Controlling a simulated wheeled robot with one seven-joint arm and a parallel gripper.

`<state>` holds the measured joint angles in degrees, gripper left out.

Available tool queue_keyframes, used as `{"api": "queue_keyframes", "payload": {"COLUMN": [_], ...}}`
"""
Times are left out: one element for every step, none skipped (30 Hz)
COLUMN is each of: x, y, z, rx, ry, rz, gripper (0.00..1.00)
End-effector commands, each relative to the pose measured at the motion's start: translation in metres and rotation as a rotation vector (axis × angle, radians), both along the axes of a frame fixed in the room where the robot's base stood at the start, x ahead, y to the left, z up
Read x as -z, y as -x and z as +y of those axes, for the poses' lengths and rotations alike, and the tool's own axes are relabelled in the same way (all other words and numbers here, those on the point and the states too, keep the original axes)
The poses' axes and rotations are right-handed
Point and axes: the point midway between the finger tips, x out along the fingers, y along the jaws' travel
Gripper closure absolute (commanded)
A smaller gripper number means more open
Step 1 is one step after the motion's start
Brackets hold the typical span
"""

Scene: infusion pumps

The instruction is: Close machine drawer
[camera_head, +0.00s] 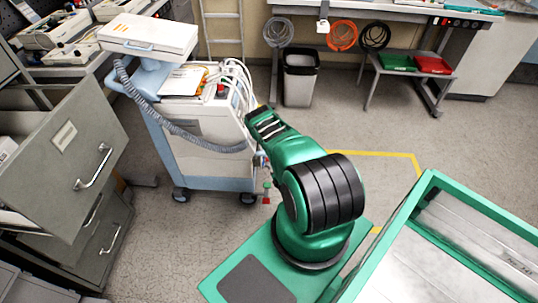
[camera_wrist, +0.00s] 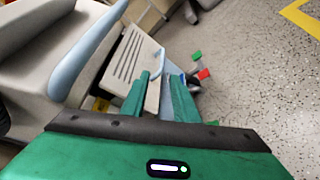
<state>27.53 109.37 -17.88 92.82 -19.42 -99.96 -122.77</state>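The machine (camera_head: 207,125) is a pale wheeled cart with light blue trim, standing left of centre in the head view. In the wrist view, a beige panel (camera_wrist: 127,61) with dark slots, apparently the machine drawer's front, lies tilted just ahead of my gripper (camera_wrist: 160,82). A light blue handle-like strip (camera_wrist: 160,62) runs beside the panel, close to the fingertips. My two green fingers are apart, with part of the pale surface showing between them. I cannot tell whether they touch it. In the head view my arm hides the gripper, and how far the drawer stands out is unclear.
A grey filing cabinet with a pulled-out drawer (camera_head: 75,150) stands at the left. A grey hose (camera_head: 165,122) hangs along the machine. Small green and red parts (camera_head: 267,192) stick out by its right wheel.

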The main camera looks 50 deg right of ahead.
Motion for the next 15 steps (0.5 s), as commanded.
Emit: {"api": "queue_keyframes", "payload": {"x": [0.000, 0.000, 0.001, 0.002, 0.003, 0.003, 0.004, 0.006, 0.008, 0.008, 0.010, 0.011, 0.013, 0.014, 0.015], "y": [0.000, -0.002, -0.004, -0.006, -0.008, -0.013, -0.017, -0.021, -0.026, -0.031, -0.035, -0.041, -0.045, -0.049, -0.054], "z": [-0.005, -0.008, -0.011, -0.015, -0.018, -0.023, -0.026, -0.029, -0.034, -0.037, -0.040, -0.044, -0.047, -0.050, -0.053], "rx": [0.001, 0.002, 0.005, 0.007, 0.009, 0.011, 0.013, 0.015, 0.016, 0.017, 0.018, 0.018, 0.019, 0.020, 0.020], "ry": [0.012, 0.015, 0.016, 0.016, 0.017, 0.016, 0.014, 0.015, 0.014, 0.014, 0.014, 0.013, 0.012, 0.012, 0.013], "rz": [0.002, 0.001, 0.000, 0.002, 0.002, 0.000, -0.001, -0.001, 0.000, -0.002, -0.001, -0.002, -0.001, -0.002, -0.001], "gripper": [0.73, 0.73, 0.73, 0.73, 0.73, 0.73, 0.73, 0.73, 0.73, 0.73, 0.73, 0.73, 0.73, 0.73, 0.73]}}
